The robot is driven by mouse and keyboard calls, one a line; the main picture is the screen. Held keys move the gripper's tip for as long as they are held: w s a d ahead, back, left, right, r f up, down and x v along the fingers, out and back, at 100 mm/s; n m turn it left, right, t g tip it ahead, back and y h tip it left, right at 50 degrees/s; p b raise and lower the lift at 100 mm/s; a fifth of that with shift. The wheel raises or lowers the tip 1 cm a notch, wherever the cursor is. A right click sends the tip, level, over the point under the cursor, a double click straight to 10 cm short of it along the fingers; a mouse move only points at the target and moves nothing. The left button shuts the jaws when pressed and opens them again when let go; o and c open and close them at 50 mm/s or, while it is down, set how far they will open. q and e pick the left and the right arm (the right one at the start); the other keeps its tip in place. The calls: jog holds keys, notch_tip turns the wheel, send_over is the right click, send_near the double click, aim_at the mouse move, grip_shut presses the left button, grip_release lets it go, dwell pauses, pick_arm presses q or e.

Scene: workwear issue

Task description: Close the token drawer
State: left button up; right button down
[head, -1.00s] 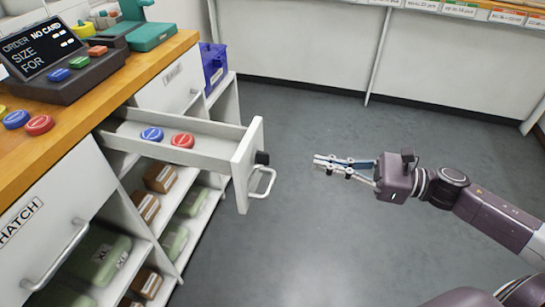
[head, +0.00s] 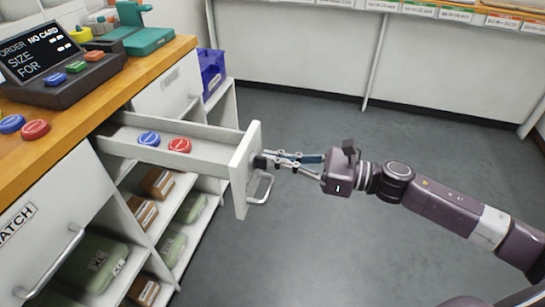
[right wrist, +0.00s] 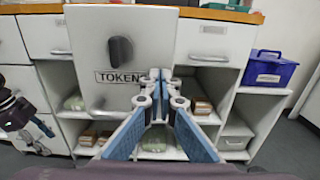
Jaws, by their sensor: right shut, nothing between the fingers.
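The token drawer (head: 215,151) is pulled out from the counter, with a blue token (head: 149,138) and a red token (head: 180,145) inside. Its white front (head: 241,187) has a bar handle (head: 262,188) and a dark knob. In the right wrist view the front (right wrist: 88,52), its knob (right wrist: 120,50) and its TOKEN label (right wrist: 120,76) face me. My right gripper (head: 265,160) is shut and empty, its tips right at the front beside the knob; I cannot tell whether they touch. A dark part of mine, perhaps my left gripper (right wrist: 38,125), shows at the left edge; its fingers are unclear.
The wooden counter (head: 90,105) carries an order terminal (head: 75,85) and loose tokens. Open shelves below hold boxes and green packs. A blue crate (head: 211,68) stands beyond the drawer. The floor (head: 330,250) right of the drawer is clear.

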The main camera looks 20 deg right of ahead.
aim_at(171, 139)
pick_arm(q)
jog(key=shift+s+f, duration=0.1)
jog(key=shift+f, duration=0.15)
pick_arm(e)
jog(key=shift+w+a, duration=0.1)
jog(key=shift+a, duration=0.05)
pick_arm(q)
jog(key=shift+r, duration=0.1)
pick_arm(e)
jog(key=shift+w+a, duration=0.1)
